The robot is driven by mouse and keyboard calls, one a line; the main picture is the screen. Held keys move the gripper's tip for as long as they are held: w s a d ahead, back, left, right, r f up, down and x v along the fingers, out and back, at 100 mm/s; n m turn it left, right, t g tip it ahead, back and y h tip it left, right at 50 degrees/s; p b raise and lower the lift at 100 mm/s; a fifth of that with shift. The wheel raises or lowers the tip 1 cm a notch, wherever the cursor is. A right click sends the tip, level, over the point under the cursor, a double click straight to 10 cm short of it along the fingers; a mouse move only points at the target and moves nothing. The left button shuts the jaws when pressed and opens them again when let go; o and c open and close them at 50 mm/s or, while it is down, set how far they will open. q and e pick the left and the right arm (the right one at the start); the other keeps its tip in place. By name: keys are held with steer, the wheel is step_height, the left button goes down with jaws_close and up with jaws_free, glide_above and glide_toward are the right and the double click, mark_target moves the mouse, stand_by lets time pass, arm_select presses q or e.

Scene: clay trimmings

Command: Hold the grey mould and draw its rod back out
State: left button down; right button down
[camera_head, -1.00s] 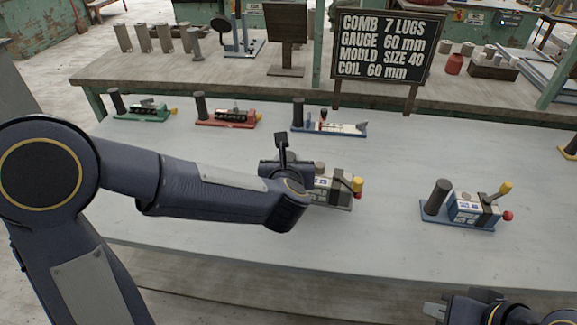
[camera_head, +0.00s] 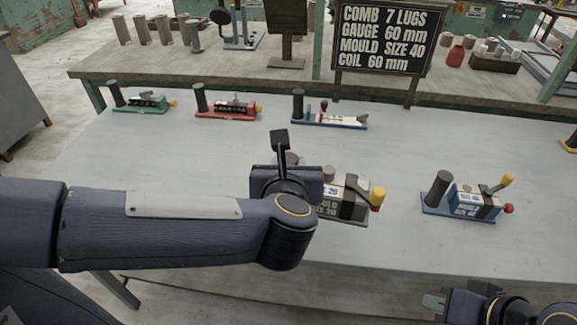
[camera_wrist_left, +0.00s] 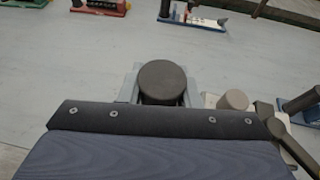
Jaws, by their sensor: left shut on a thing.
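The grey mould (camera_head: 350,205), lettered with SIZE 20, stands in front of me, its left part hidden behind my arm. A yellow-tipped lever (camera_head: 377,196) is at its right end, with a bit of red just below it. The rod itself cannot be made out. My left gripper (camera_head: 291,164) is shut on the mould's dark round post (camera_wrist_left: 162,82), whose top shows between the pale fingers in the left wrist view. My right gripper (camera_head: 435,303) is low at the right, apart from the mould, and looks open and empty.
A blue mould (camera_head: 474,203) with its own post stands to the right. Green (camera_head: 145,104), red (camera_head: 232,109) and blue-based (camera_head: 335,120) devices line the table's (camera_head: 190,155) back. A lettered board (camera_head: 382,40) stands behind. The table between the two moulds is clear.

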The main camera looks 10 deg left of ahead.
arm_select(q)
steer(key=shift+w+a+f+b, duration=0.25)
steer(key=shift+w+f+b, duration=1.35)
steer(key=shift+w+b, duration=0.2)
steer(key=shift+w+a+f+b, duration=0.3)
steer(key=shift+w+f+b, duration=1.35)
steer(key=shift+w, duration=0.25)
steer(key=shift+w+a+f+b, duration=0.25)
steer(key=shift+w+f+b, duration=1.35)
steer(key=shift+w+b, duration=0.2)
steer(key=shift+w+f, duration=0.1)
steer(key=shift+w+a+f+b, duration=0.1)
steer(key=shift+w+f+b, duration=0.35)
steer(key=shift+f+b, duration=0.15)
steer(key=shift+w, duration=0.25)
steer(key=shift+f+b, duration=0.3)
steer(key=shift+b, duration=0.2)
steer(key=shift+s, duration=0.1)
